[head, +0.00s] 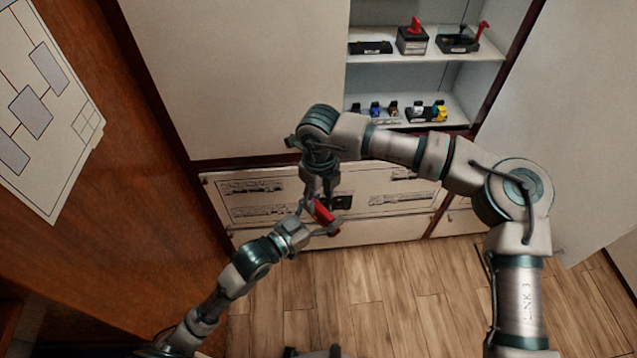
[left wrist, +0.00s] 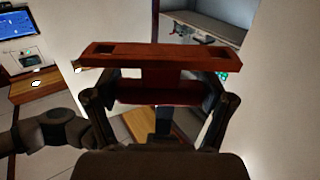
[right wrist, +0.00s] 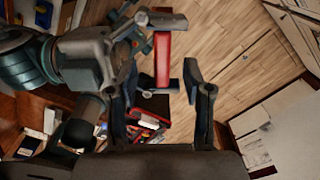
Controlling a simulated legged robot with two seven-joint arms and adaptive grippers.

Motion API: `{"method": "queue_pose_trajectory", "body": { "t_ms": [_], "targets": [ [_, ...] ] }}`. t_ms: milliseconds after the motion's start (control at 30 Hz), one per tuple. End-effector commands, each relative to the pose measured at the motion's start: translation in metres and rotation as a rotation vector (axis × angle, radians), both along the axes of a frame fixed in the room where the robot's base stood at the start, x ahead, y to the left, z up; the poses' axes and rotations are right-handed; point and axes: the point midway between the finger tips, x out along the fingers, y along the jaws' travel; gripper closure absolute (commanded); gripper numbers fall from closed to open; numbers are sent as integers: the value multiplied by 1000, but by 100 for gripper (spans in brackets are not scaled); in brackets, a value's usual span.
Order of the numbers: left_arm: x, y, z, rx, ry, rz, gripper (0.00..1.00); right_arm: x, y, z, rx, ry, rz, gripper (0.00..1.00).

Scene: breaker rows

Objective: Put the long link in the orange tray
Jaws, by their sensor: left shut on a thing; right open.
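A red bar with a dark hole near each end, which looks like the long link (head: 322,212), is held in my left gripper (head: 313,226), in front of the low drawers. In the left wrist view the link (left wrist: 160,54) lies crosswise beyond the fingers (left wrist: 160,95), which are shut on its red lower part. My right gripper (head: 322,188) is open and empty, just above the link. In the right wrist view the link (right wrist: 162,62) lies just beyond the open fingers (right wrist: 157,85), apart from them as far as I can tell. I cannot make out an orange tray.
A cabinet with shelves (head: 480,88) stands open behind, holding breakers and small coloured parts. Drawer fronts (head: 360,232) with outlined drawings lie below. A tall wooden panel (head: 130,170) bounds the left. The wooden floor (head: 400,300) is clear.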

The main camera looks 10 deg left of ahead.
Motion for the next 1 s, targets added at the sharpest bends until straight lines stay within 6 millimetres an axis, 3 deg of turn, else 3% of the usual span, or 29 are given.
{"method": "queue_pose_trajectory", "body": {
  "t_ms": [100, 300, 733, 933, 1000],
  "targets": [
    [0, 0, 1, -1, -2, 0, 61, -1, 0, -24, 0, 2, 0, 50],
    [0, 0, 1, -1, -2, 0, 61, -1, 0, -52, 1, 2, 0, 50],
    [0, 0, 1, -1, -2, 0, 61, -1, 1, -63, 3, 0, 0, 50],
    [0, 0, 1, -1, -2, 0, 61, -1, 1, -63, 3, 1, 0, 98],
    [0, 0, 1, -1, -3, 0, 61, -2, 1, -63, 3, 3, 1, 100]
  ]
}}
